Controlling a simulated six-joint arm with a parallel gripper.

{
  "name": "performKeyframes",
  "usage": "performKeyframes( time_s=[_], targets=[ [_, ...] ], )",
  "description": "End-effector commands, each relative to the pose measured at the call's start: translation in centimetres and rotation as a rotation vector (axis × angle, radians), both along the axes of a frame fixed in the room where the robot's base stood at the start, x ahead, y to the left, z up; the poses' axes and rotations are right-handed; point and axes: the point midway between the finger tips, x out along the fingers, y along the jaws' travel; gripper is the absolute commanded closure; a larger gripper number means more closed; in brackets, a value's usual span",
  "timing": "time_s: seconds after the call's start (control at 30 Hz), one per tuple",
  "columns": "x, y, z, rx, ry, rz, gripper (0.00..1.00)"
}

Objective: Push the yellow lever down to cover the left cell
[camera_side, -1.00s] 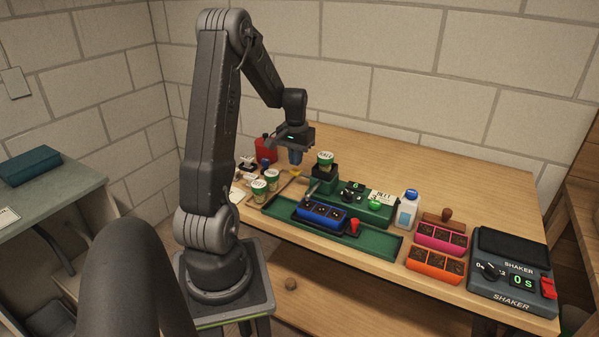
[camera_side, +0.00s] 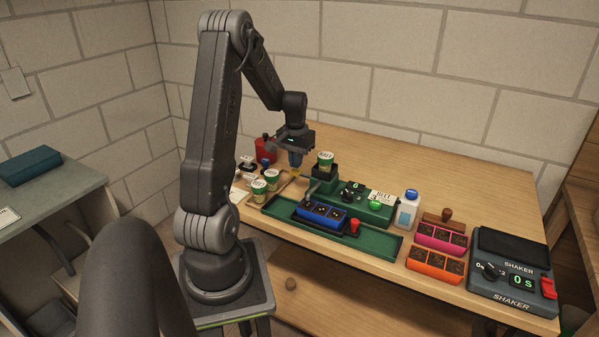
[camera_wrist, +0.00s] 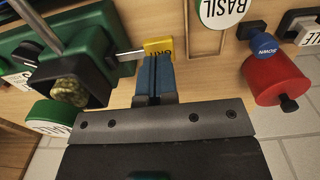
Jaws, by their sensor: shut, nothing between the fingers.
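The yellow lever's tab (camera_wrist: 158,48), on a thin metal rod, shows in the wrist view directly at my fingertips. A small part of the yellow lever (camera_side: 297,173) shows below my gripper in the side view. My gripper (camera_side: 295,164) is shut and empty, pointing down over the lever. In the wrist view its blue fingers (camera_wrist: 155,64) are together and overlap the tab's edge; whether they touch it I cannot tell. The blue tray (camera_side: 322,214) of soil-filled cells sits in the green station (camera_side: 375,238), its left cell (camera_side: 306,207) uncovered.
More seed cups (camera_side: 272,177) and a red container (camera_side: 265,150) are to the left. A white bottle (camera_side: 408,210), pink tray (camera_side: 440,238), orange tray (camera_side: 434,264) and shaker (camera_side: 512,292) are to the right.

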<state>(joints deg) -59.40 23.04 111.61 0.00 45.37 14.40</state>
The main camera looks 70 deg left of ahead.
Motion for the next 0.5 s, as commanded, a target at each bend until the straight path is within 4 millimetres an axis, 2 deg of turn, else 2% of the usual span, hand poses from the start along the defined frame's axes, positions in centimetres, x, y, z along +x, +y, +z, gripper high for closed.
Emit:
performKeyframes(
  time_s=[0.5],
  targets=[
    [0.0, 0.0, -1.5, 0.0, 0.0, 0.0, 1.0]
  ],
)
